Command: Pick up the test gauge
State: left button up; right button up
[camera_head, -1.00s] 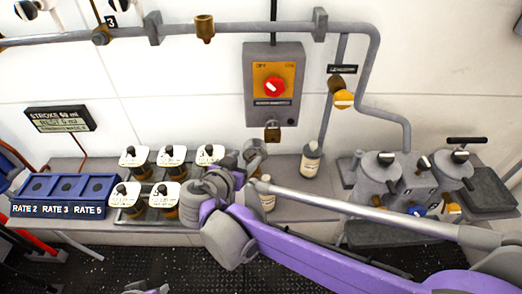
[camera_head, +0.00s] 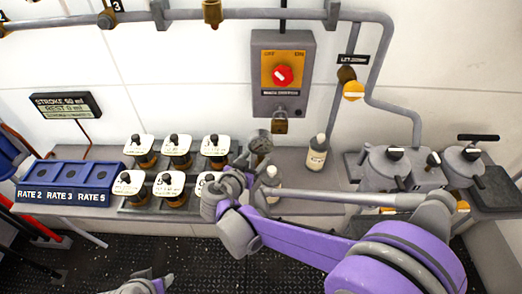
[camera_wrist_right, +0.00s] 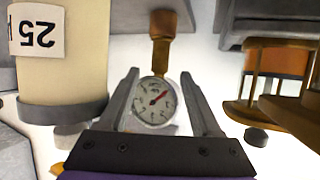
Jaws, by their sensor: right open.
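The test gauge (camera_wrist_right: 155,101) is a round white dial with a red needle and a brass stem, seen between the fingers of my right gripper (camera_wrist_right: 162,88) in the right wrist view. The fingers are open, one on either side of the dial; I cannot tell whether either touches it. In the head view the gauge (camera_head: 260,142) shows just behind my right gripper (camera_head: 246,163), at the right end of the bottle rows. My left gripper (camera_head: 150,284) shows only partly at the bottom edge, and its jaws are unclear.
Several white-topped bottles (camera_head: 177,150) stand left of the gauge, beside a blue rate block (camera_head: 66,182). A pale bottle (camera_head: 316,153) stands to its right, with grey pump units (camera_head: 395,170) farther right. A switch box (camera_head: 283,75) and padlock (camera_head: 280,124) hang above.

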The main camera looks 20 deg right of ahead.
aim_at(259, 154)
jog(key=x, duration=0.4)
jog(key=shift+r, duration=0.1)
grip_shut()
